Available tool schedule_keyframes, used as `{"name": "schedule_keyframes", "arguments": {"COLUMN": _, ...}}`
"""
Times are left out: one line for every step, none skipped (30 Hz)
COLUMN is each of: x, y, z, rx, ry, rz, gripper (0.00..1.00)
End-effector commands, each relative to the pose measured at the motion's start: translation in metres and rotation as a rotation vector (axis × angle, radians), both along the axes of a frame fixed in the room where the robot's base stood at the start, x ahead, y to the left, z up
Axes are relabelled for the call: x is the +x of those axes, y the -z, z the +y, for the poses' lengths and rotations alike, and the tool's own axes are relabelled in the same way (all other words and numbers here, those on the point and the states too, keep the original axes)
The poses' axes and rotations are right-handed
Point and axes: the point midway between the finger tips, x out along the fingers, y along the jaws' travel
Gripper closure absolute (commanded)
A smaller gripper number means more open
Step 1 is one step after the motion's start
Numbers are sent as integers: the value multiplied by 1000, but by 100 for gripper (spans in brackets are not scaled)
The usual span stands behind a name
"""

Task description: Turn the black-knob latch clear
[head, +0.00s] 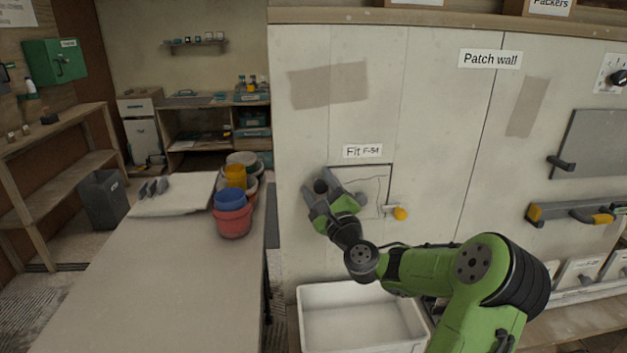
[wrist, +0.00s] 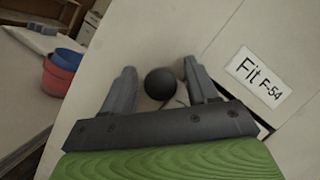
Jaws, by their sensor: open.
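The black knob (wrist: 159,83) of the latch sits between the two open fingers of my gripper (wrist: 160,88) in the wrist view, with a gap showing on each side. In the head view, the black knob (head: 321,186) shows at the left edge of a small panel (head: 372,190), with my gripper (head: 326,198) around it. The panel is set in the wall under a "Fit F-54" label (head: 362,151). A yellow knob (head: 400,213) is at the panel's lower right. Most of the black knob's latch arm is hidden by my gripper.
A white bin (head: 345,315) stands below the panel. A workbench (head: 180,290) on the left holds stacked buckets (head: 233,215). A grey-handled yellow level (head: 570,213) and a grey board (head: 598,145) are on the wall to the right.

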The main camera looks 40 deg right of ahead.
Motion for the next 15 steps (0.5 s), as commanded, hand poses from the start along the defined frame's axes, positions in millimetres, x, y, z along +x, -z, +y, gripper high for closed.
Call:
{"name": "schedule_keyframes", "arguments": {"x": 0, "y": 0, "z": 0, "rx": 0, "ry": 0, "rz": 0, "gripper": 42}}
{"name": "schedule_keyframes", "arguments": {"x": 0, "y": 0, "z": 0, "rx": 0, "ry": 0, "rz": 0, "gripper": 42}}
{"name": "schedule_keyframes", "arguments": {"x": 0, "y": 0, "z": 0, "rx": 0, "ry": 0, "rz": 0, "gripper": 42}}
{"name": "schedule_keyframes", "arguments": {"x": 0, "y": 0, "z": 0, "rx": 0, "ry": 0, "rz": 0, "gripper": 42}}
{"name": "schedule_keyframes", "arguments": {"x": 0, "y": 0, "z": 0, "rx": 0, "ry": 0, "rz": 0, "gripper": 42}}
{"name": "schedule_keyframes", "arguments": {"x": 0, "y": 0, "z": 0, "rx": 0, "ry": 0, "rz": 0, "gripper": 43}}
{"name": "schedule_keyframes", "arguments": {"x": 0, "y": 0, "z": 0, "rx": 0, "ry": 0, "rz": 0, "gripper": 48}}
{"name": "schedule_keyframes", "arguments": {"x": 0, "y": 0, "z": 0, "rx": 0, "ry": 0, "rz": 0, "gripper": 52}}
{"name": "schedule_keyframes", "arguments": {"x": 0, "y": 0, "z": 0, "rx": 0, "ry": 0, "rz": 0, "gripper": 58}}
{"name": "schedule_keyframes", "arguments": {"x": 0, "y": 0, "z": 0, "rx": 0, "ry": 0, "rz": 0, "gripper": 63}}
{"name": "schedule_keyframes", "arguments": {"x": 0, "y": 0, "z": 0, "rx": 0, "ry": 0, "rz": 0, "gripper": 68}}
{"name": "schedule_keyframes", "arguments": {"x": 0, "y": 0, "z": 0, "rx": 0, "ry": 0, "rz": 0, "gripper": 74}}
{"name": "schedule_keyframes", "arguments": {"x": 0, "y": 0, "z": 0, "rx": 0, "ry": 0, "rz": 0, "gripper": 78}}
{"name": "schedule_keyframes", "arguments": {"x": 0, "y": 0, "z": 0, "rx": 0, "ry": -1, "rz": 1, "gripper": 83}}
{"name": "schedule_keyframes", "arguments": {"x": 0, "y": 1, "z": 0, "rx": 0, "ry": 0, "rz": 1, "gripper": 89}}
